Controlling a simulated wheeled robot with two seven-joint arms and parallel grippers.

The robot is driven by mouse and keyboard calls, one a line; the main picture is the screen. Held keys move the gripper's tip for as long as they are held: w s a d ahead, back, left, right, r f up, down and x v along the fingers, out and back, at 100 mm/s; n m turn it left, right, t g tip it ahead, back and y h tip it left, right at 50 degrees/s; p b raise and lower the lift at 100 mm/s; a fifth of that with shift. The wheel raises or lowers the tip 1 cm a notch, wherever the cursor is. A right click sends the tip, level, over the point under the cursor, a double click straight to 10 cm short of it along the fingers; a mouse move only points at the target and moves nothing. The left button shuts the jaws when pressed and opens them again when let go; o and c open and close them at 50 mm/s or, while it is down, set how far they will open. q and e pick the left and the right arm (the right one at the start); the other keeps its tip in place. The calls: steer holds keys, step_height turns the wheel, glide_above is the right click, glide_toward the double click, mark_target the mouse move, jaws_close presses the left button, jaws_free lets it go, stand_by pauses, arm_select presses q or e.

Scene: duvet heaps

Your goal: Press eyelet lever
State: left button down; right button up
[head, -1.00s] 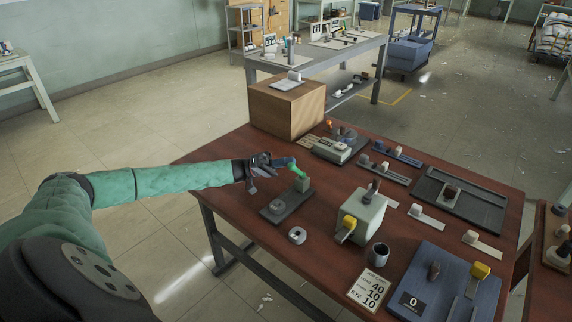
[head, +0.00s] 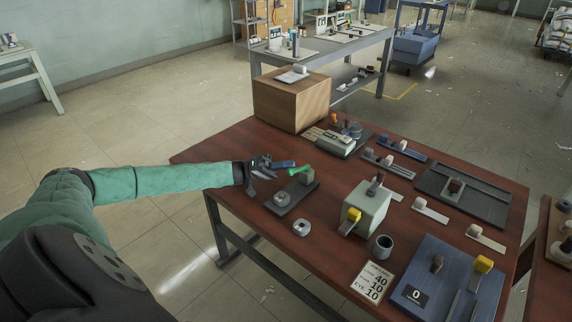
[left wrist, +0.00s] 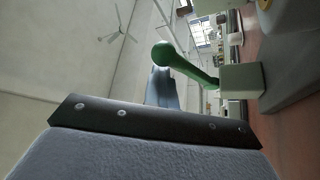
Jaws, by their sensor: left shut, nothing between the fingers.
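The eyelet press stands on the near left part of the brown table. It has a dark base plate (head: 291,198), a small grey-green block (head: 307,177) and a green lever (head: 301,171) with a round knob. My left gripper (head: 284,164) is shut and empty, with its blue fingers close by the lever's knob end. In the left wrist view the green lever (left wrist: 190,66) slants from the block (left wrist: 241,81) to its knob, in front of the blue fingers (left wrist: 160,88). I cannot tell whether they touch. My right gripper is not in view.
A cardboard box (head: 291,103) stands at the table's far left corner. A pale press with a yellow handle (head: 365,210), a grey cup (head: 383,246), a white ring (head: 301,228) and a blue board (head: 447,285) lie nearer and right. The table's near left edge is clear.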

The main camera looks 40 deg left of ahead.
arm_select(q)
steer(key=shift+f, duration=0.1)
